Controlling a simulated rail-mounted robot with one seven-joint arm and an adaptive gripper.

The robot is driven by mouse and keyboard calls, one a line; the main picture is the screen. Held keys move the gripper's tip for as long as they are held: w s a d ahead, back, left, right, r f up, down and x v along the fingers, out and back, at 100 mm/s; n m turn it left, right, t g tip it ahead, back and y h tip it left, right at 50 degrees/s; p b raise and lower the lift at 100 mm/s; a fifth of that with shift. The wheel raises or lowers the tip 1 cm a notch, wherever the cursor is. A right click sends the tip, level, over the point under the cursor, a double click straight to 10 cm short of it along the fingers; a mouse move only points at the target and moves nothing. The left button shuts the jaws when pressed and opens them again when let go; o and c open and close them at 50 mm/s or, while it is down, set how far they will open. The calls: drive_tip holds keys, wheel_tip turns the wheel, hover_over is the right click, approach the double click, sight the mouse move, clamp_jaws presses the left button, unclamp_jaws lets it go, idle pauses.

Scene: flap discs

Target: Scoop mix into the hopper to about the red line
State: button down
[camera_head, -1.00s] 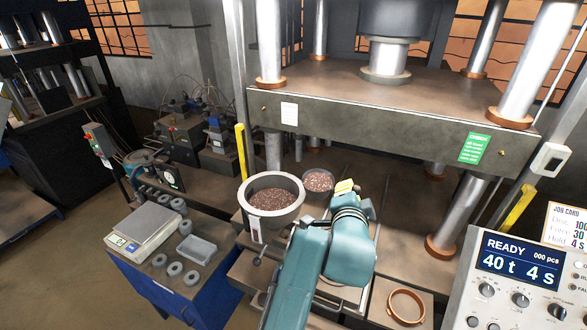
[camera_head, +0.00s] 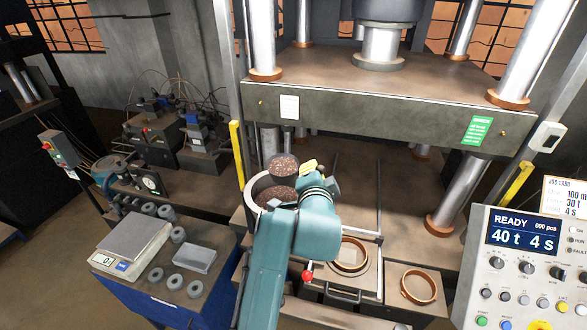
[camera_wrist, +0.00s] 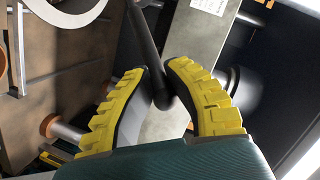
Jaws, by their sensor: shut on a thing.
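A grey round tub (camera_head: 254,187) holds brown speckled mix (camera_head: 276,194); my arm hides its right and front sides. No red line can be made out. A round scoop (camera_head: 284,164) filled with the same mix is above the tub's back edge, and it looks level. My gripper (camera_head: 310,167), with yellow fingers, is just right of the scoop. In the wrist view my gripper (camera_wrist: 164,85) is shut on the scoop's dark handle (camera_wrist: 148,45); the scoop's bowl is not clear there. A pale rim shows at that view's top left.
The press's upper platen (camera_head: 380,115) spans above and behind the tub. A copper-coloured ring (camera_head: 418,287) lies front right, near the control panel (camera_head: 520,265). A scale (camera_head: 133,243), a grey tray (camera_head: 194,259) and several grey discs stand on the left cart.

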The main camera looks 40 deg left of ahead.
drive_tip(key=s+a+f+n+t+y+b, duration=0.1)
drive_tip(key=s+a+f+n+y+b, duration=0.2)
drive_tip(key=n+b, duration=0.8)
drive_tip(key=s+a+f+n+t+y+b, duration=0.1)
drive_tip(key=s+a+f+n+y+b, duration=0.2)
drive_tip(key=n+b, duration=0.9)
drive_tip(key=s+f+y+b, duration=0.3)
drive_tip(key=s+b, duration=0.2)
drive_tip(key=b, duration=0.9)
drive_tip(key=shift+f+y+b, duration=0.3)
drive_tip(key=shift+f+y, duration=0.05)
drive_tip(key=shift+y, duration=0.05)
drive_tip(key=shift+s+a+r, duration=0.1)
drive_tip(key=shift+s, duration=0.05)
